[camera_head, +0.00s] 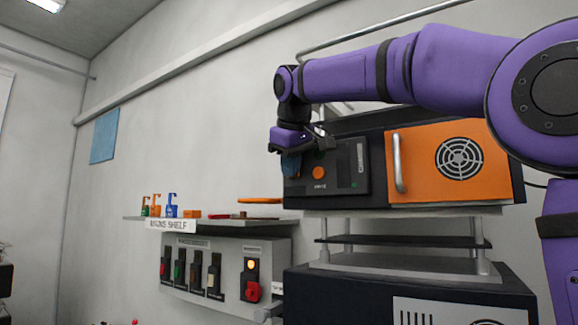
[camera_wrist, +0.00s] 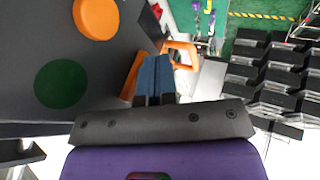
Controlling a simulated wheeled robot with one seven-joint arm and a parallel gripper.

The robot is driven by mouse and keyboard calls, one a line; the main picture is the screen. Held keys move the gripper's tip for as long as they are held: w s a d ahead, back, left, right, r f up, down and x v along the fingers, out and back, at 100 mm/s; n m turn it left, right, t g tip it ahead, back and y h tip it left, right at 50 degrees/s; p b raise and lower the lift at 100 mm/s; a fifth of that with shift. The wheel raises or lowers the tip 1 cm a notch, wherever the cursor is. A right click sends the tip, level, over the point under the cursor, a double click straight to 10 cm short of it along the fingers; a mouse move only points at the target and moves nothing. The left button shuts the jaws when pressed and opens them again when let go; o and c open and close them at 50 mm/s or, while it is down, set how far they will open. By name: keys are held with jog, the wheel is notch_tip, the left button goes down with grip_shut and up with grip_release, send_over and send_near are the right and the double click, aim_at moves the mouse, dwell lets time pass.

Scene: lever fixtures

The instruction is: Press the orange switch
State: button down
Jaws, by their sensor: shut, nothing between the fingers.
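A round orange button (camera_head: 319,172), which looks like the orange switch, is on the dark front panel (camera_head: 340,150) of a box unit. In the wrist view an orange disc (camera_wrist: 97,18) is at the upper left, with a dark green disc (camera_wrist: 60,84) below it on the same dark face. My gripper (camera_head: 290,165) is at the left end of the panel, left of the orange button. In the wrist view its blue fingertips (camera_wrist: 155,75) are together and empty, to the right of both discs. I cannot tell whether the fingertips touch the panel.
An orange door (camera_head: 440,165) with a pale vertical handle (camera_head: 399,163) is right of the panel. Below left, a labelled shelf (camera_head: 170,225) holds small items above a switch board (camera_head: 225,272). Dark bins (camera_wrist: 265,80) show at the right of the wrist view.

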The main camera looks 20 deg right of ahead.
jog(key=shift+w+d, duration=0.1)
jog(key=shift+d, duration=0.05)
jog(key=shift+r, duration=0.75)
